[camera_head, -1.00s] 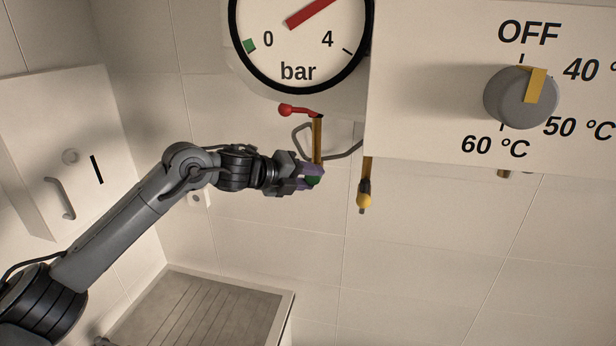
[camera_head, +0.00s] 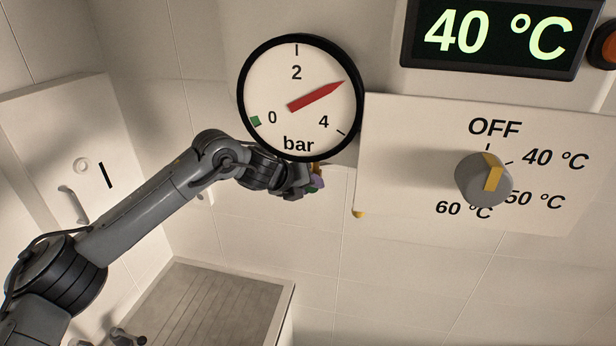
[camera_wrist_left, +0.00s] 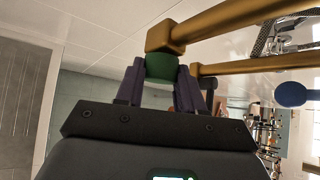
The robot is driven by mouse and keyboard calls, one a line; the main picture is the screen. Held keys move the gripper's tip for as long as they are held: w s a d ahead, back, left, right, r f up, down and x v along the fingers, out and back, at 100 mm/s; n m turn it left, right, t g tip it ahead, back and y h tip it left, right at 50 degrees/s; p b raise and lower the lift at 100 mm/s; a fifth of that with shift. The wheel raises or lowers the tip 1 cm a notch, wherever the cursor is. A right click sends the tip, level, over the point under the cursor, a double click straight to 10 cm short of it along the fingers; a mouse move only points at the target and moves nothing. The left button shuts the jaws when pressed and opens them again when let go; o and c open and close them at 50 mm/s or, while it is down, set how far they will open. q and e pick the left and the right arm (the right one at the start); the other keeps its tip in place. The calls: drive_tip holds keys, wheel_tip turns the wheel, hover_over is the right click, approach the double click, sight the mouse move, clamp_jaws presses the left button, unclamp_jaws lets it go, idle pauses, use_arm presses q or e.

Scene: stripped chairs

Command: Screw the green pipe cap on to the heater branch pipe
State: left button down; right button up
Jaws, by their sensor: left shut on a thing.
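The green pipe cap (camera_wrist_left: 161,68) is between the purple fingers of my left gripper (camera_wrist_left: 160,82) in the left wrist view. The gripper is shut on it. The cap meets the squared brass end of a pipe (camera_wrist_left: 225,20); I cannot tell how far it is threaded. In the head view my left gripper (camera_head: 314,184) is just below the pressure gauge, whose rim hides the pipe and most of the cap. My right gripper is not in view.
The pressure gauge (camera_head: 300,97) and the heater panel (camera_head: 400,150) with its knob (camera_head: 484,179) stand close to my left gripper. A second brass pipe (camera_wrist_left: 260,65) runs nearby. A grey ribbed surface (camera_head: 205,302) lies below. Open wall space lies under the heater.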

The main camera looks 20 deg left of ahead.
use_arm(q)
drive_tip(key=shift+m+g+y, duration=0.4)
drive_tip(key=shift+m+y, duration=0.2)
drive_tip(key=shift+y, duration=0.4)
drive_tip(key=c, duration=0.9)
unclamp_jaws()
drive_tip(key=o, duration=0.6)
drive_tip(key=shift+d, duration=0.1)
